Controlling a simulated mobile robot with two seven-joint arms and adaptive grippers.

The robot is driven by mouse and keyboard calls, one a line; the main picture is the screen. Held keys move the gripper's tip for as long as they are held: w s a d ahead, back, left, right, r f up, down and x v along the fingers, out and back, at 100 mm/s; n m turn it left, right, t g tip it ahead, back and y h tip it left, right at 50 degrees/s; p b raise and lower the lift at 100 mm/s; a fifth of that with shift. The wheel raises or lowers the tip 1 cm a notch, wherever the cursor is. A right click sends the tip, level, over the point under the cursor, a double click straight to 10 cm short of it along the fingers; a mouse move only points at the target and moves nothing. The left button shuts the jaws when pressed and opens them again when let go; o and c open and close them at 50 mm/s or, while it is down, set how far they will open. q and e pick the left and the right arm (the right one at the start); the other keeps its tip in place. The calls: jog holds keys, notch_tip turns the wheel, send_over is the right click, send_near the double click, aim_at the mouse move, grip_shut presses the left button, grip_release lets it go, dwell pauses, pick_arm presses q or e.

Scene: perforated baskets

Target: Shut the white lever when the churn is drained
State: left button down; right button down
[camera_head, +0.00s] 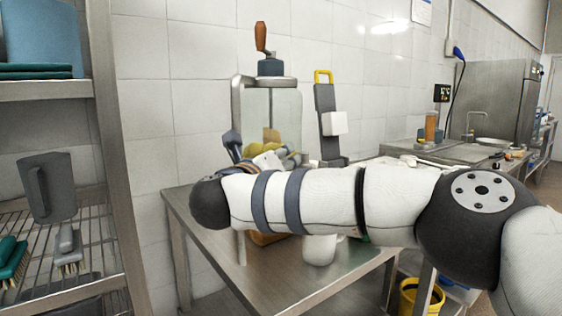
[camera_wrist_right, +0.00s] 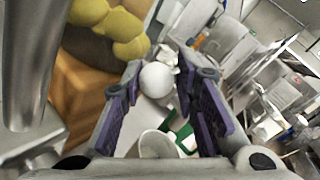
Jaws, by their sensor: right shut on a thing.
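The churn (camera_head: 285,105) is a clear glass jar in a metal frame with a wooden crank handle on top, standing on the steel table. Yellow lumps (camera_head: 264,149) lie low in it; they also show in the right wrist view (camera_wrist_right: 118,28). I cannot tell whether liquid is left inside. In the right wrist view my right gripper (camera_wrist_right: 159,74) is shut on a round white knob (camera_wrist_right: 157,82), which appears to be the white lever's end. In the head view my arm hides the lever and the churn's base. My left gripper is out of view.
A white cup (camera_head: 319,251) stands on the steel table (camera_head: 283,284) below my right arm. A dark stand (camera_head: 326,103) with a yellow handle and white block is right of the churn. A shelf rack (camera_head: 118,150) stands at the left. A yellow bucket (camera_head: 408,297) is below right.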

jog(key=shift+a+r, duration=0.15)
jog(key=c, duration=1.5)
grip_release()
jog(key=shift+w, duration=0.1)
jog(key=shift+o, duration=0.8)
jog(key=shift+w+f, duration=0.2)
jog(key=shift+w, duration=0.1)
jog(key=shift+s, duration=0.1)
jog(key=v, duration=1.2)
jog(key=shift+s, duration=0.15)
